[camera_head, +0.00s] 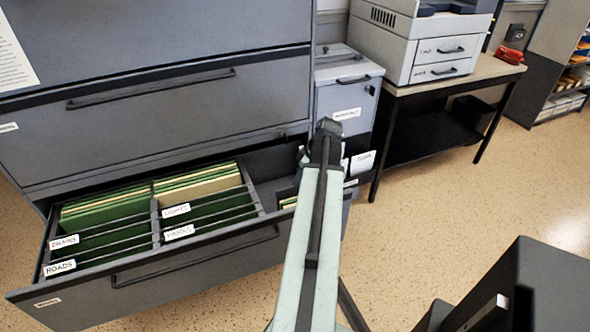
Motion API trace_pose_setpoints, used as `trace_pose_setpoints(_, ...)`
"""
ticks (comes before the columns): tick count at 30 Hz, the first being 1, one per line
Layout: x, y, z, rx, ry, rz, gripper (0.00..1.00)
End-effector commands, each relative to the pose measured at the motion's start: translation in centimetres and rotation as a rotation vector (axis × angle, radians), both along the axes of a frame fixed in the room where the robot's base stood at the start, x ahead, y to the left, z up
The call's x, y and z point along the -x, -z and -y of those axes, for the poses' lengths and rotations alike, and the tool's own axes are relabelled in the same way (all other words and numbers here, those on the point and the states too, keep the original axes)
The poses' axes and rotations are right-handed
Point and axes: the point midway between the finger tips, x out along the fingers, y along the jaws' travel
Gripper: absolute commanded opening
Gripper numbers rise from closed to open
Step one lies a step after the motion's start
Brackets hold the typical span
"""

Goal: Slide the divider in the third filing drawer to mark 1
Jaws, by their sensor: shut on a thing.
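The open filing drawer (196,258) stands pulled out low in the grey cabinet. Its left and middle sections hold green folders (105,208) between thin rails, with labels DRAINS, ROADS, LIGHTS and PARKS. Its right section (272,188) looks mostly bare inside, with a few pale folder edges near the front. My arm (310,240) reaches from the bottom over this right section. The arm's far end covers the spot, so my gripper's fingers and what they touch are hidden. I cannot make out the divider or mark 1.
Shut drawers (160,100) rise above the open one. A smaller grey cabinet (345,95) stands just right of it. Further right, a printer (415,40) sits on a dark-legged table (450,80). A black object (530,285) fills the lower right. Speckled floor between is clear.

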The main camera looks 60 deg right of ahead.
Motion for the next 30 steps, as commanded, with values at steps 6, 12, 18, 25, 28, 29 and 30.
trace_pose_setpoints(6,0.7,0.0,-0.5,-0.001,0.0,-0.002,0.0)
trace_pose_setpoints(12,0.6,0.0,-0.5,0.0,0.0,-0.001,0.47)
trace_pose_setpoints(18,0.6,0.0,-0.4,0.0,0.0,-0.001,0.47)
trace_pose_setpoints(25,0.9,-0.9,-0.4,0.0,0.0,-0.001,0.47)
trace_pose_setpoints(28,1.3,-2.3,-0.3,0.0,0.001,-0.001,0.47)
trace_pose_setpoints(29,1.5,-2.8,-0.3,0.0,0.001,0.0,0.47)
trace_pose_setpoints(30,1.8,-3.6,-0.3,0.001,0.001,0.0,0.47)
